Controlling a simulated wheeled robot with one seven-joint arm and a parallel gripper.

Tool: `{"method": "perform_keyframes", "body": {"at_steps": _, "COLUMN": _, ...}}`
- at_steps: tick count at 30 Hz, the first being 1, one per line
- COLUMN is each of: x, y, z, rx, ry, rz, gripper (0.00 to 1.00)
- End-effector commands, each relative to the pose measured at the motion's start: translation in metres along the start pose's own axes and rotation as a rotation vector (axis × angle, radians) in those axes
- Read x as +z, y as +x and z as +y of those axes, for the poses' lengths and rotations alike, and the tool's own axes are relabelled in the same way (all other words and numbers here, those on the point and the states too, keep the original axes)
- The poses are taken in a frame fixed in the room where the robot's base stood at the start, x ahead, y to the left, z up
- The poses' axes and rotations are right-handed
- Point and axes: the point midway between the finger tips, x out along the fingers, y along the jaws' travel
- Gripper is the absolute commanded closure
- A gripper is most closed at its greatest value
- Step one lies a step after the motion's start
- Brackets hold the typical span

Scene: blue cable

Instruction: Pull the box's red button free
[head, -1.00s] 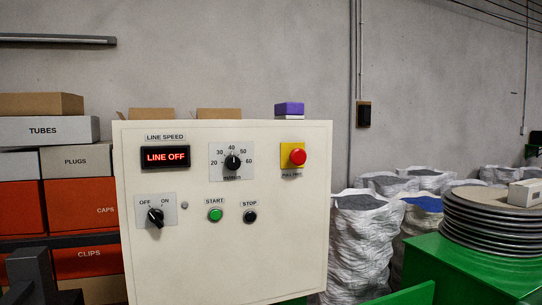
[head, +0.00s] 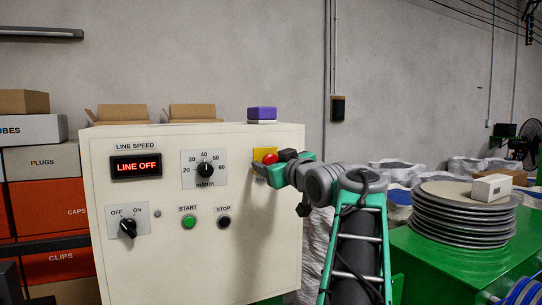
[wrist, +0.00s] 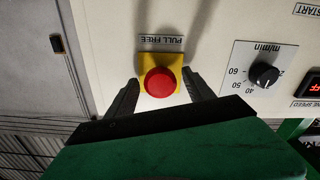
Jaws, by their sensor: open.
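The red button (head: 270,159) is a round mushroom knob on a yellow plate (head: 258,154) at the upper right of the cream control box (head: 150,250). In the wrist view the red button (wrist: 159,82) sits between my two open fingers, on its yellow plate (wrist: 147,39) beside the label "PULL FREE". My gripper (head: 272,166) is at the button in the head view and partly covers the plate. It also shows in the wrist view (wrist: 160,90), one finger on each side of the knob, with gaps visible. Whether the fingers touch the panel is unclear.
The panel also carries a "LINE OFF" display (head: 136,166), a speed dial (head: 205,170), an OFF/ON switch (head: 128,228), a green start button (head: 188,222) and a black stop button (head: 223,222). A purple block (head: 262,113) sits on top. Stacked discs (head: 455,215) stand at right.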

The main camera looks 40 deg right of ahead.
Motion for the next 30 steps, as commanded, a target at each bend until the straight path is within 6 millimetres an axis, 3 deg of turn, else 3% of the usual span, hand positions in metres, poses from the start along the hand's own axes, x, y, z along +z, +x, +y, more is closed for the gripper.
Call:
{"method": "perform_keyframes", "body": {"at_steps": 3, "x": -0.0013, "y": 0.0092, "z": -0.0005, "rx": -0.001, "ry": -0.002, "rz": 0.0, "gripper": 0.39}}
{"method": "perform_keyframes", "body": {"at_steps": 10, "x": 0.0004, "y": 0.01, "z": -0.0005, "rx": 0.001, "ry": -0.001, "rz": 0.0, "gripper": 0.39}}
{"method": "perform_keyframes", "body": {"at_steps": 30, "x": 0.0006, "y": 0.0097, "z": -0.0003, "rx": 0.001, "ry": -0.001, "rz": -0.001, "gripper": 0.94}}
